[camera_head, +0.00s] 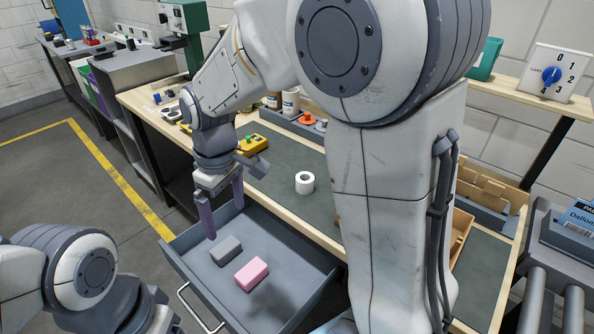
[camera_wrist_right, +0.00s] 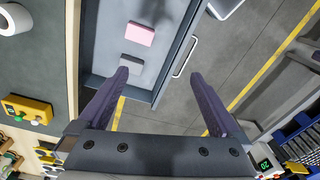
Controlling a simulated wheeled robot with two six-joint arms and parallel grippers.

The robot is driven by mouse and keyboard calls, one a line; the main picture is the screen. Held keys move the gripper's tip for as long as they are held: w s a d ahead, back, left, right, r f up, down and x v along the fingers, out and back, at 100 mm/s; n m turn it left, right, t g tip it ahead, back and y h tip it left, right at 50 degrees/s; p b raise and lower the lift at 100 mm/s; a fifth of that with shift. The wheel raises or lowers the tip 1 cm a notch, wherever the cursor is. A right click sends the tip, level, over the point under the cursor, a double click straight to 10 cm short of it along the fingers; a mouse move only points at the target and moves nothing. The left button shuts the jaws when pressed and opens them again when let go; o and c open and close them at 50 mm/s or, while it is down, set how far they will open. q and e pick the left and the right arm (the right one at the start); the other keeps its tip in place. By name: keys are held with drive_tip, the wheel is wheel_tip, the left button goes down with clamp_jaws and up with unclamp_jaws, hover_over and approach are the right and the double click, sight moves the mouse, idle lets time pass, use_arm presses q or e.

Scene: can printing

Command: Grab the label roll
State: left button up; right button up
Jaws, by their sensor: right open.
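The white label roll (camera_head: 305,182) stands on the dark mat of the workbench, close to its front edge. In the right wrist view the roll (camera_wrist_right: 14,18) is at the top left corner, partly cut off. My right gripper (camera_head: 222,205) is open and empty, left of the roll, with its fingers pointing down over the open drawer. Its two purple fingers (camera_wrist_right: 158,75) are spread apart in the wrist view, clear of the roll. My left arm shows at the lower left, but its fingers are out of the picture.
The open drawer (camera_head: 290,295) below the bench front holds a pink block (camera_head: 251,274) and a grey block (camera_head: 226,250). A yellow control box (camera_head: 252,146) sits behind the right gripper. A cardboard organiser (camera_head: 490,187) is at the right. Bare mat surrounds the roll.

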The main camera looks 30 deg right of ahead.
drive_tip(key=w+d, duration=0.7)
drive_tip(key=p, duration=0.2)
hover_over(305, 178)
drive_tip(key=shift+m+h, duration=0.3)
wheel_tip(305, 178, down, 4)
drive_tip(key=shift+s+f, duration=0.1)
drive_tip(key=f, duration=0.4)
drive_tip(key=shift+d+f, duration=0.2)
drive_tip(key=shift+f, duration=0.05)
wheel_tip(305, 178, down, 5)
drive_tip(key=shift+a+r+p, duration=0.1)
drive_tip(key=shift+p, duration=0.95)
drive_tip(key=shift+f, duration=0.45)
drive_tip(key=shift+w, duration=0.2)
drive_tip(key=c, duration=1.4)
